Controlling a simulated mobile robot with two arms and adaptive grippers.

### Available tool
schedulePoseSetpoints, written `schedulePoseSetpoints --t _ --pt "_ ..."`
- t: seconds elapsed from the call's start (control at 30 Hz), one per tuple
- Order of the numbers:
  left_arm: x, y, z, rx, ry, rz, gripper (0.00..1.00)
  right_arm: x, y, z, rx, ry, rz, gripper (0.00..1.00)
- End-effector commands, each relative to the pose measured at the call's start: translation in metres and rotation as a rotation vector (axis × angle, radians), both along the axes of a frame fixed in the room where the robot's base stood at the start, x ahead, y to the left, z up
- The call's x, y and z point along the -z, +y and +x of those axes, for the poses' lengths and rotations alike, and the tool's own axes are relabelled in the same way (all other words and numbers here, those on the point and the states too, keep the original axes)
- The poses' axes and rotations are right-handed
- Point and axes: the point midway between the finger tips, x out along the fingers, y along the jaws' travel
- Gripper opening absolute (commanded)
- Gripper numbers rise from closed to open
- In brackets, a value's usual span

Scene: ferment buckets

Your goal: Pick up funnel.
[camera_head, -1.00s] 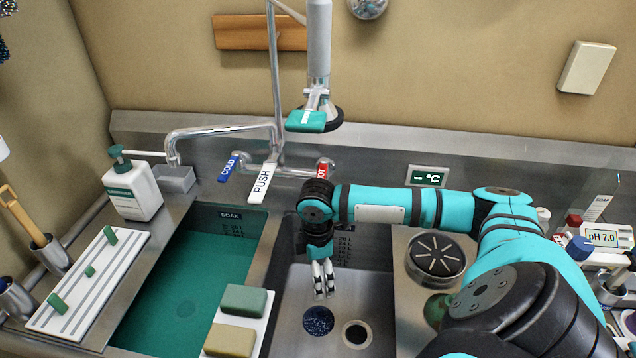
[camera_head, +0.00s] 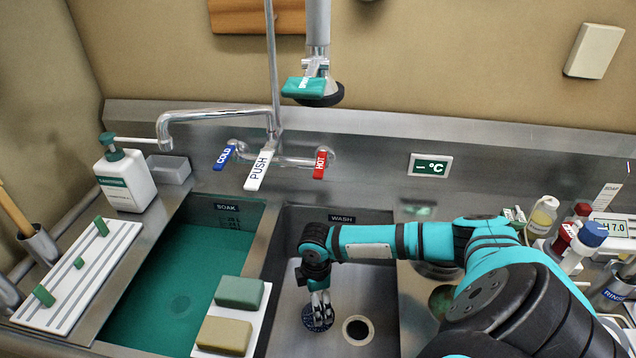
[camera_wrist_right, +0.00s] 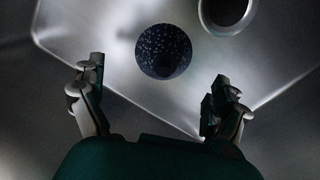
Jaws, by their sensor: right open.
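A dark blue, speckled round piece (camera_head: 308,321), which I take to be the funnel, lies on the floor of the wash basin (camera_head: 285,325), left of the drain. It also shows in the right wrist view (camera_wrist_right: 160,42), with a darker round spot at its lower middle. My right gripper (camera_head: 320,312) reaches down into the basin above it and partly covers it in the head view. In the right wrist view the two fingers (camera_wrist_right: 160,85) are spread wide, with nothing between them. The piece shows beyond the fingertips, apart from both. My left gripper is not in view.
The drain (camera_head: 357,330) is just right of the funnel. Left of the basin stand a green and a tan sponge (camera_head: 224,336) on a white board, then the teal soak basin (camera_head: 180,270). The basin's walls surround my gripper. Bottles (camera_head: 541,216) crowd the right counter.

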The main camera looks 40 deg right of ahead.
Motion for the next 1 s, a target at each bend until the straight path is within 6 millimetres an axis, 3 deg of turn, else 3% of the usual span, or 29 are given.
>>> schedulePoseSetpoints --t 0.27,0.53,0.87,1.0 --pt "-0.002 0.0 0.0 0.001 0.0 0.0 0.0 0.022 0.001 -0.001 0.0 0.002 0.0 1.0" --pt "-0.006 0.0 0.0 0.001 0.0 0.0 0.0 0.06 0.004 -0.004 0.001 0.001 0.0 1.0" --pt "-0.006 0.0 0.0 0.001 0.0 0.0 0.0 0.068 0.003 -0.004 0.0 0.0 0.0 1.0" --pt "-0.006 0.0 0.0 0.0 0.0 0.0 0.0 0.067 0.003 -0.004 0.0 0.0 0.0 0.82"
